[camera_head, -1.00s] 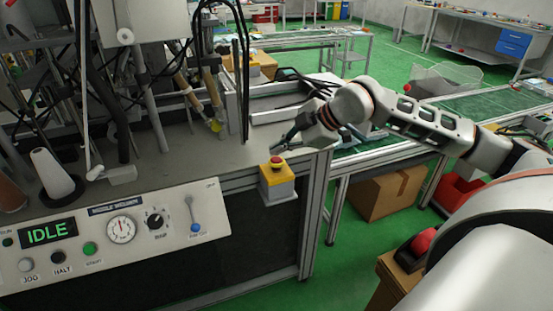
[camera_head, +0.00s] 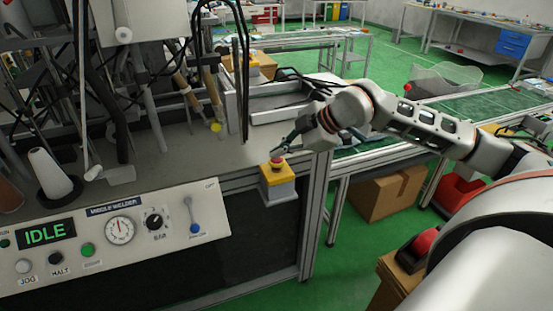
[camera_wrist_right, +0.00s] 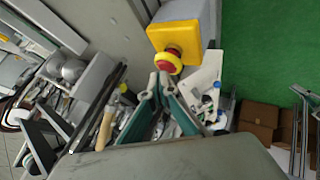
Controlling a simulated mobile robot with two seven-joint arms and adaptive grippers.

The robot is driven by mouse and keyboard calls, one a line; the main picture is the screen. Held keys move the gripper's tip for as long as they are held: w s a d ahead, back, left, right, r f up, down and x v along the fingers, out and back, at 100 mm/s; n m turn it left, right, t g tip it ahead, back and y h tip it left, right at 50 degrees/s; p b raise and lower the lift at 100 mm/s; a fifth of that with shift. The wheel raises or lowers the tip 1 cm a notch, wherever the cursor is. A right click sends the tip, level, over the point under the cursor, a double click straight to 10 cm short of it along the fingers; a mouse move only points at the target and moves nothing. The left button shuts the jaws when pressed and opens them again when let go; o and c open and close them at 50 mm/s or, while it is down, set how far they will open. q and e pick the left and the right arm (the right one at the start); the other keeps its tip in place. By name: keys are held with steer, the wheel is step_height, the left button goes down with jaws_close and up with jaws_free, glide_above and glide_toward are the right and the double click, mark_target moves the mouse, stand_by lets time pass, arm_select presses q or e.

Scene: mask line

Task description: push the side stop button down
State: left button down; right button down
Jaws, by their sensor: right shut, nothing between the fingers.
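The side stop button (camera_head: 277,161) is a red mushroom button on a yellow box with a grey base (camera_head: 279,185), fixed to the bench's front edge. In the right wrist view the red button (camera_wrist_right: 168,62) stands out from the yellow box (camera_wrist_right: 176,36). My right gripper (camera_head: 281,149) is shut and empty, just above the button in the head view. In the right wrist view its teal fingertips (camera_wrist_right: 158,80) are together, close to the button's edge. I cannot tell whether they touch it. My left gripper is not in view.
The control panel (camera_head: 110,235) with an IDLE display, gauge and knobs is left of the button. Hoses and machine parts (camera_head: 120,110) crowd the bench to the left. A conveyor (camera_head: 480,105) and a cardboard box (camera_head: 388,192) are at the right.

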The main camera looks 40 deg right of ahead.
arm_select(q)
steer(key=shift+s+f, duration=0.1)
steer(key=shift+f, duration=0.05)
arm_select(e)
steer(key=shift+f, duration=0.1)
steer(key=shift+f, duration=0.1)
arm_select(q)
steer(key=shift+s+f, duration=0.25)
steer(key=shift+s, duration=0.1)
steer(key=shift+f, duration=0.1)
arm_select(e)
steer(key=shift+f, duration=0.2)
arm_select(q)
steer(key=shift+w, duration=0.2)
arm_select(e)
steer(key=shift+r, duration=0.8)
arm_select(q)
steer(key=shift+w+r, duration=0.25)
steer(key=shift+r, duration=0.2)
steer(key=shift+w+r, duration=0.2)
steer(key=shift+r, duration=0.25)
arm_select(e)
steer(key=shift+r, duration=0.1)
